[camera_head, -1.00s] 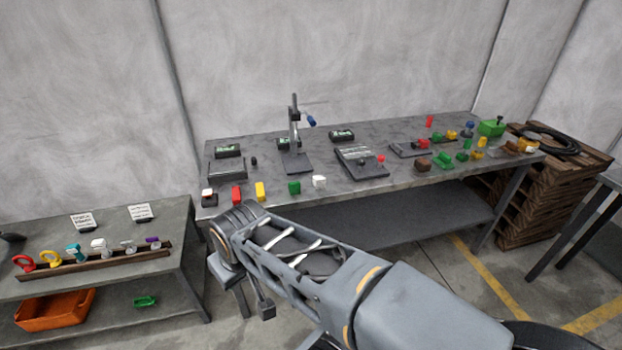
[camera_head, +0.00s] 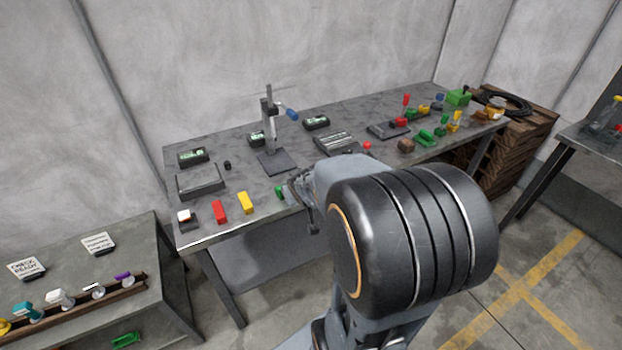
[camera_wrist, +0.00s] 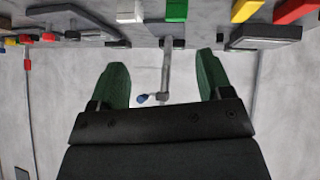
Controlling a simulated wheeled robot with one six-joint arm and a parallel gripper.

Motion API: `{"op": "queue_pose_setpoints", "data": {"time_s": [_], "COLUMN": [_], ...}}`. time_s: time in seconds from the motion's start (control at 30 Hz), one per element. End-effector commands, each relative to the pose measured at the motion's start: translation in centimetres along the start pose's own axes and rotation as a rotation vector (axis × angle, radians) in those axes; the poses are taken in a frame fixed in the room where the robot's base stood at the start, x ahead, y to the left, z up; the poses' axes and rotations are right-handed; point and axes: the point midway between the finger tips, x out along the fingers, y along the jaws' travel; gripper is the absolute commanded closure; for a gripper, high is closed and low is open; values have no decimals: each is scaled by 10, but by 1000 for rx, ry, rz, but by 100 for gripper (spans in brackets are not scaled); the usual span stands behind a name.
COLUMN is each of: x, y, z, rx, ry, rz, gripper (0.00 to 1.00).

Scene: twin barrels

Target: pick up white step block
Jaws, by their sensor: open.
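A small white block (camera_wrist: 130,11) shows at the top edge of the wrist view, cut off by the frame. It stands on the long grey workbench (camera_head: 262,200), beside a green block (camera_wrist: 176,10). In the head view my arm hides the white block. My gripper (camera_wrist: 164,78) is open and empty, its two green-padded fingers apart with only the bench vise stand and wall seen between them. The white block is apart from the fingers. In the head view my gripper (camera_head: 306,198) is mostly hidden behind my arm, at the bench's front edge.
A yellow block (camera_head: 245,203) and a red block (camera_head: 219,212) stand along the front edge left of the green block. A dark stand with a blue handle (camera_head: 291,113) rises behind. A lower bench (camera_head: 150,290) is at left.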

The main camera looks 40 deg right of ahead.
Motion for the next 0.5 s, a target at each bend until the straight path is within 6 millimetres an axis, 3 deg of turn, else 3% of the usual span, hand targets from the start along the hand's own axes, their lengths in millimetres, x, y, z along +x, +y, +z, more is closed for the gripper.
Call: {"op": "queue_pose_setpoints", "data": {"time_s": [0.03,0.2,0.5], "x": [20,64,90], "y": [20,59,83], "z": [1,10,35], "rx": [10,36,106], "ry": [39,212,405], "rz": [12,-26,-137], "gripper": [28,28,28]}}
